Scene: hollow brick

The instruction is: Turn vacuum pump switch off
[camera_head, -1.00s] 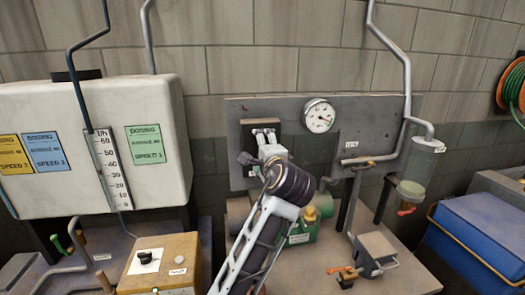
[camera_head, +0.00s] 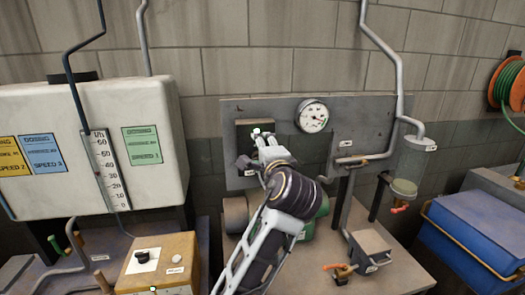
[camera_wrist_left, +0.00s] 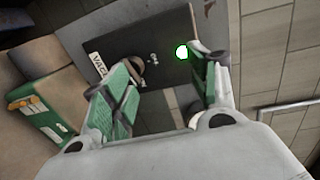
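The vacuum pump switch box (camera_head: 243,130) is a dark plate on the grey back panel. In the left wrist view the dark plate (camera_wrist_left: 155,40) carries a round knob (camera_wrist_left: 133,66), a partly hidden label starting "VAC" (camera_wrist_left: 98,65) and a lit green lamp (camera_wrist_left: 182,52). My left gripper (camera_head: 262,138) is in front of the box and hides its lower right part. In the left wrist view the green-padded fingers of my left gripper (camera_wrist_left: 165,82) are spread, with nothing between them; the knob lies beyond them, near the left finger. Contact cannot be told. My right gripper is not in view.
A round gauge (camera_head: 312,116) is right of the box. A pipe (camera_head: 400,75) and a clear cylinder (camera_head: 412,160) stand right. A white tank (camera_head: 90,150) is left, above a wooden control box (camera_head: 165,262).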

